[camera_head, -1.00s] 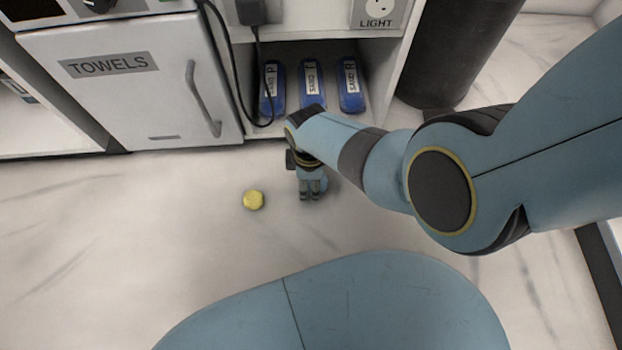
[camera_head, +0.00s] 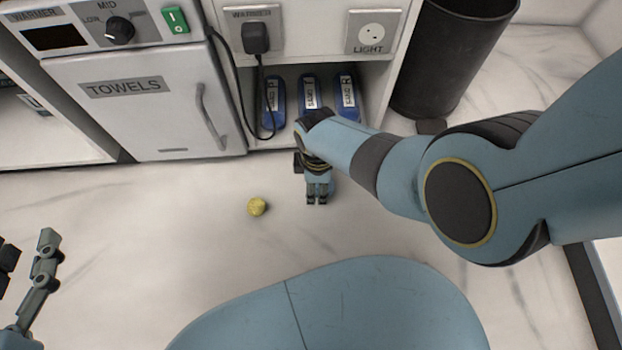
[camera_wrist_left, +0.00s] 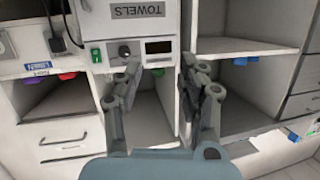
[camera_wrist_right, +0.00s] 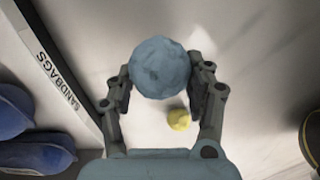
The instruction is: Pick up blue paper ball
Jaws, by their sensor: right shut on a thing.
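The blue paper ball (camera_wrist_right: 160,69) is a crumpled round ball, held between the two fingers of my right gripper (camera_wrist_right: 160,88) in the right wrist view. In the head view my right gripper (camera_head: 317,198) points down over the floor, and its wrist hides most of the ball. My left gripper (camera_wrist_left: 158,92) is open and empty in the left wrist view, with its fingers apart before the cabinet front. Part of it also shows at the left edge of the head view.
A yellow paper ball (camera_head: 257,207) lies on the floor left of my right gripper. Several blue sandbags (camera_head: 309,98) sit in the cabinet's lower opening. A dark bin (camera_head: 452,62) stands at the right. The towels warmer (camera_head: 150,115) is closed. Floor at the left is clear.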

